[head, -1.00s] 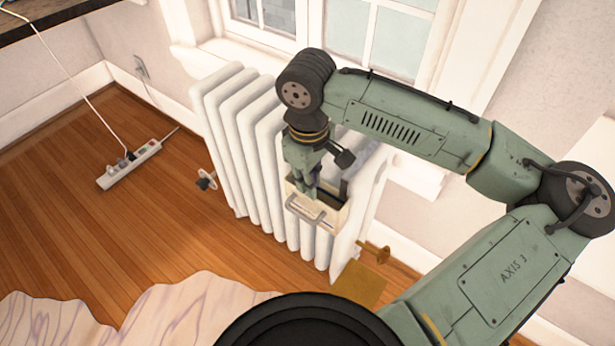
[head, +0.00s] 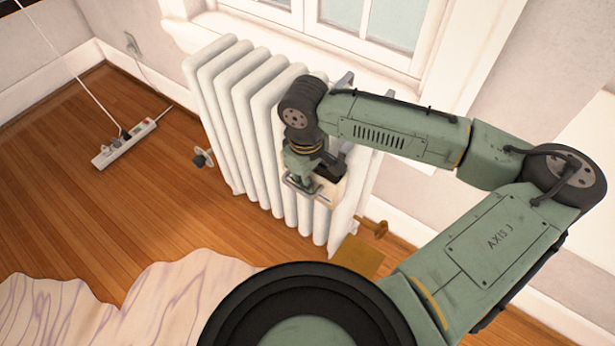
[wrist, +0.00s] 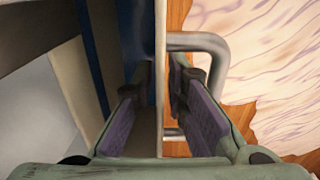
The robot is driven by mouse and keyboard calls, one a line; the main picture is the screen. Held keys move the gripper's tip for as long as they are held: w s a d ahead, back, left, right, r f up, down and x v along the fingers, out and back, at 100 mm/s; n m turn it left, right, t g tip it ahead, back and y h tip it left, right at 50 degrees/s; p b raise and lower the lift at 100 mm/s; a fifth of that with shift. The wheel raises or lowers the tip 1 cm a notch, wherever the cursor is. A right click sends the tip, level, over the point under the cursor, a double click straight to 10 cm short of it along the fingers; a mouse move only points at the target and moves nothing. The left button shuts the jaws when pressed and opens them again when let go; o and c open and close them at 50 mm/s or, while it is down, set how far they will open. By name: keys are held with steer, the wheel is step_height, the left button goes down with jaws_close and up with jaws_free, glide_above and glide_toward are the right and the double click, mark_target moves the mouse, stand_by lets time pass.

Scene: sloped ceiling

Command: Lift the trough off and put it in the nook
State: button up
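The trough (head: 327,190) is a small cream box hanging on the front of the white radiator (head: 237,100), with a grey metal handle on its front. My gripper (head: 301,180) is down at the trough's front and hides part of it. In the wrist view, my gripper (wrist: 160,88) is open astride the trough's thin front wall (wrist: 160,60). One finger is inside the trough and the other is outside, within the loop of the handle (wrist: 215,45). Small gaps show between the pads and the wall. I cannot make out the nook.
A white power strip (head: 124,143) with a cord lies on the wooden floor at left. A pale veined surface (head: 120,305) is at the lower left.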

steer(key=shift+c, duration=0.5)
jaws_close()
steer(key=shift+r, duration=0.15)
steer(key=shift+r+p, duration=2.65)
